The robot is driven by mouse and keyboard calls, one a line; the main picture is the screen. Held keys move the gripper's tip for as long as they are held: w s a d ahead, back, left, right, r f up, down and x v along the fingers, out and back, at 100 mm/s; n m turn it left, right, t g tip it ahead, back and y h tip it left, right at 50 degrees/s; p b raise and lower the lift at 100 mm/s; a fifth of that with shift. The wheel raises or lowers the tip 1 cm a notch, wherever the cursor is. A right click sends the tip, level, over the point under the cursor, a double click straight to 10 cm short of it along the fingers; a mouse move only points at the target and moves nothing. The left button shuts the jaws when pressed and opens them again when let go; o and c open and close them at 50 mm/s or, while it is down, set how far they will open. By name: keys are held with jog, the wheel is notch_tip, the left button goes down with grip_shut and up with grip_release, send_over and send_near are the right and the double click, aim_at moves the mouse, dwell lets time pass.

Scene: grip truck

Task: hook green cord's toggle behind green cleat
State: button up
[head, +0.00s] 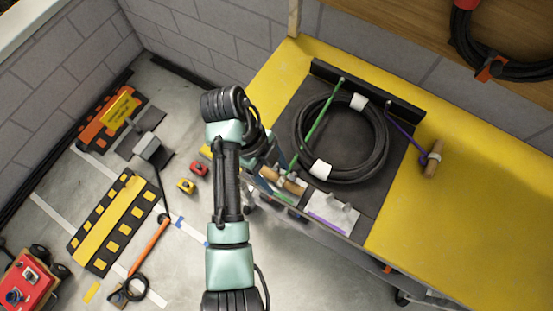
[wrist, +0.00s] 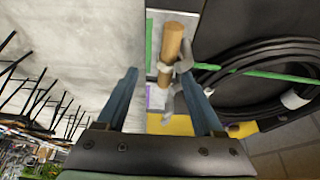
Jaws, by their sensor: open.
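The green cord (head: 314,130) runs from the tray's back wall across a black cable coil to a wooden toggle (head: 291,185). In the wrist view the toggle (wrist: 172,40) has a pale band round its middle and lies against grey cleat prongs (wrist: 182,76), beside a green strip (wrist: 149,42). I cannot tell whether it is seated behind the prongs. My gripper (wrist: 157,68) is open, its blue fingers either side of the toggle's near part, the right finger closer. In the head view my gripper (head: 270,178) is partly hidden by my arm.
A cleat plate with a purple strip (head: 325,222) stands right of the toggle. A purple cord (head: 402,133) with its own wooden toggle (head: 433,160) lies on the yellow deck (head: 470,220). The coiled cable (head: 375,160) fills the dark tray.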

jog(key=p+v, duration=0.7)
jog(key=v, duration=0.4)
jog(key=shift+r, duration=0.15)
jog(key=w+d+r+n+t+y, duration=0.1)
jog(key=w+d+r+n+t, duration=0.2)
jog(key=w+r, duration=0.45)
jog(key=w+d+r+n+t, duration=0.1)
jog(key=w+r+n+t, duration=0.2)
jog(key=w+r+t, duration=0.4)
jog(key=w+d+r+n+t+b, duration=0.1)
jog(key=w+r+n+t, duration=0.2)
jog(key=r, duration=0.6)
jog(key=w+d+r+n+t, duration=0.2)
jog(key=r+t, duration=0.1)
jog(key=r, duration=0.5)
jog(key=s+r+n+t, duration=0.3)
jog(key=r+t, duration=0.1)
jog(key=r, duration=0.5)
jog(key=s+r+n+t, duration=0.3)
jog(key=r, duration=0.6)
jog(key=s+a+r+n+t+y, duration=0.2)
jog(key=s+r+n+t, duration=0.4)
jog(key=s+r, duration=0.6)
jog(key=shift+a+n+t+y+b, duration=0.2)
jog(key=shift+n+t+y+b, duration=0.1)
jog(key=shift+n+y+b, duration=0.2)
